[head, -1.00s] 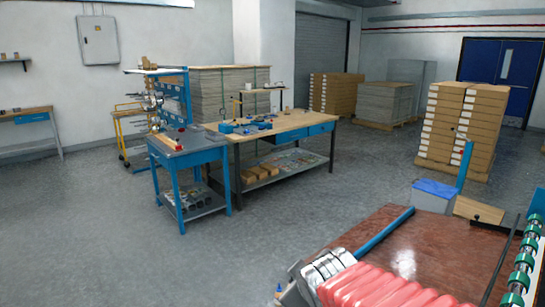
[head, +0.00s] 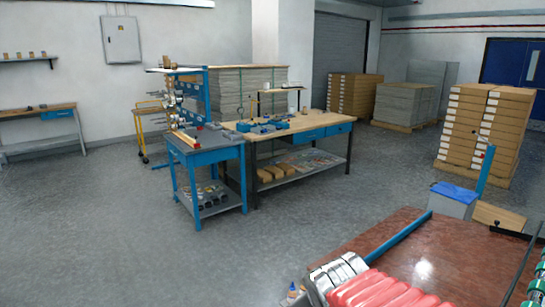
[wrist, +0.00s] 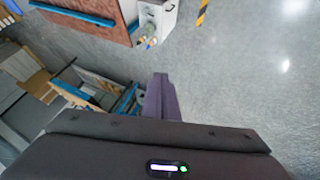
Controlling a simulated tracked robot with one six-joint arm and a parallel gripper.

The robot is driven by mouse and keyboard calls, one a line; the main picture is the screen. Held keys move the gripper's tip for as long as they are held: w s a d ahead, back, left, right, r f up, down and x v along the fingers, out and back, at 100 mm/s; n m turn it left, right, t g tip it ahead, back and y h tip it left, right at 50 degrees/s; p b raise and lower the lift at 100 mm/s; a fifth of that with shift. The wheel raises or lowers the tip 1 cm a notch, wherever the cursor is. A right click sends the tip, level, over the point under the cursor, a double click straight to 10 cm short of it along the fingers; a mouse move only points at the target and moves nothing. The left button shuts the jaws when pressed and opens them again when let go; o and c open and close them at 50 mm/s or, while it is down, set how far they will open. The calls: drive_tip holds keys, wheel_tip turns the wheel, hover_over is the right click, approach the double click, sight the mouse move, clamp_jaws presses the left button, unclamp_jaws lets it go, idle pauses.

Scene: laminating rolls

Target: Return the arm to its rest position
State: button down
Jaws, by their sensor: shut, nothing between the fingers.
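My gripper (wrist: 160,80) shows in the wrist view as dark fingers pressed together, reaching up from the wide dark gripper body at the bottom. It is shut and empty, over open grey floor. The fingers touch nothing that I can see. My arm does not show in the head view, so its overall pose is hidden.
A machine with a red-brown top (head: 400,245) and pink-red rolls (head: 375,290) stands close at lower right; its end also shows in the wrist view (wrist: 157,15). A blue cart (head: 208,160) and wooden workbench (head: 310,122) stand ahead. Floor at left is clear.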

drive_tip(key=s+d+r+m+g, duration=0.1)
drive_tip(key=s+d+m, duration=0.2)
drive_tip(key=s, duration=0.4)
drive_tip(key=s+d+r+m, duration=0.1)
drive_tip(key=s+d+m, duration=0.3)
drive_tip(key=s, duration=0.4)
drive_tip(key=shift+s+r+g, duration=0.2)
drive_tip(key=shift+r+g, duration=0.1)
drive_tip(key=shift+g, duration=0.1)
